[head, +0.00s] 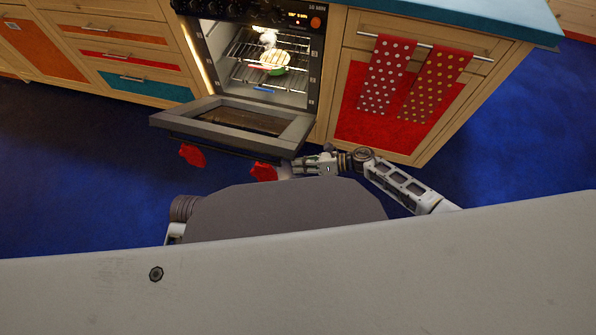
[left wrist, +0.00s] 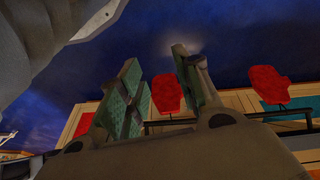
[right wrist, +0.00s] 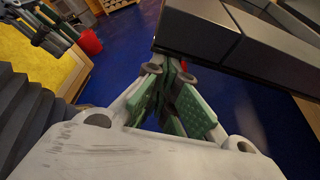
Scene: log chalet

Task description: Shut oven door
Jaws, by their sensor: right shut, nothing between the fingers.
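The oven (head: 262,12) stands open at the back, and its door (head: 235,128) is folded down, roughly level. My right gripper (head: 290,169) is shut and empty, close to the door's front right corner. In the right wrist view its fingertips (right wrist: 172,66) are right by the dark door slab (right wrist: 200,30); I cannot tell whether they touch it. My left gripper (left wrist: 155,58) shows only in its wrist view, with its fingers apart and nothing between them. Two red cloth pieces (head: 192,154) (head: 263,172) hang at the door's front edge.
A dish with food (head: 275,60) sits on the lit oven's rack. Wooden drawers (head: 125,55) flank the oven on the left. A cabinet with dotted towels (head: 385,80) is on the right. Blue floor (head: 80,150) lies clear in front.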

